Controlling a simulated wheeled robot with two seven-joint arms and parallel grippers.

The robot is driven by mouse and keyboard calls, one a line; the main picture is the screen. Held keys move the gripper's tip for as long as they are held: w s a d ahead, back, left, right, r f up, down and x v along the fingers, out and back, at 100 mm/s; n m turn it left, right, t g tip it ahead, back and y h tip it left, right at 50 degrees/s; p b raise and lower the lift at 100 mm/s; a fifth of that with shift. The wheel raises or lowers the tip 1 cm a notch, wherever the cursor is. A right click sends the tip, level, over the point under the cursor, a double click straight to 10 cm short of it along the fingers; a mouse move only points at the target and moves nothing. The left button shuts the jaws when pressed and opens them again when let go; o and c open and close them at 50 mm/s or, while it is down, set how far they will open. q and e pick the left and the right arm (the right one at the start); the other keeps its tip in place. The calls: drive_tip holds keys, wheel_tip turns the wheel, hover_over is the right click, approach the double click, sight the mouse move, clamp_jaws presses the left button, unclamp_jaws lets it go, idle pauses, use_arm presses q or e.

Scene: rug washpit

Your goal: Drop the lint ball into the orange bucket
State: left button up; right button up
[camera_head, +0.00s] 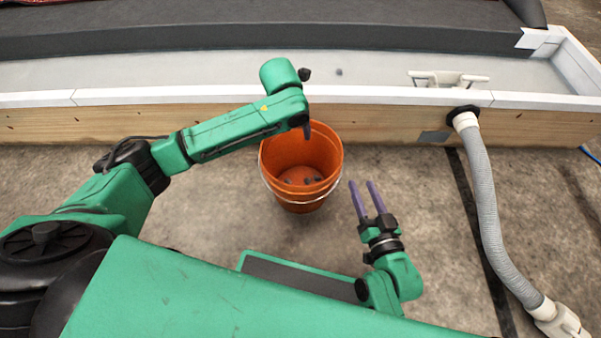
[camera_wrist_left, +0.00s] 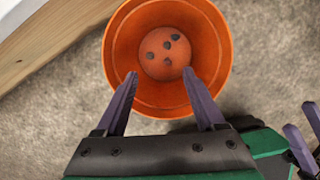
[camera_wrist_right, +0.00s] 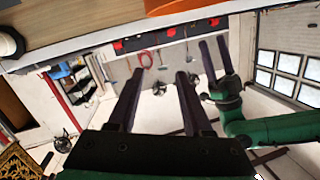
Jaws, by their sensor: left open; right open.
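The orange bucket (camera_head: 282,163) stands on the concrete floor against the wooden side of the wash pit. Several small dark grey lumps, which look like lint balls, lie on its bottom; they show in the left wrist view (camera_wrist_left: 166,45). Another small grey lump (camera_head: 339,71) lies on the pale pit floor behind the bucket. My left gripper (camera_head: 306,133) is over the bucket, pointing down into it, open, with nothing between its fingers in the left wrist view (camera_wrist_left: 160,74). My right gripper (camera_head: 363,184) is open and empty, to the right of the bucket.
The pit's white rim (camera_head: 180,94) runs behind the bucket. A dark slab (camera_head: 250,32) lies inside the pit at the back. A grey hose (camera_head: 484,190) runs from the pit wall across the floor at the right. A white handled fitting (camera_head: 448,79) sits near the rim.

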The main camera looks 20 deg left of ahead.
use_arm(q)
drive_tip(key=p+v, duration=0.3)
drive_tip(key=v, duration=0.3)
drive_tip(key=shift+r, duration=0.4)
use_arm(e)
drive_tip(key=s+f+g, duration=0.3)
drive_tip(key=s+f, duration=0.1)
drive_tip(key=s, duration=0.2)
drive_tip(key=shift+a+g, duration=0.2)
drive_tip(key=shift+g, duration=0.1)
use_arm(q)
drive_tip(key=shift+s, duration=0.1)
use_arm(e)
drive_tip(key=shift+s, duration=0.1)
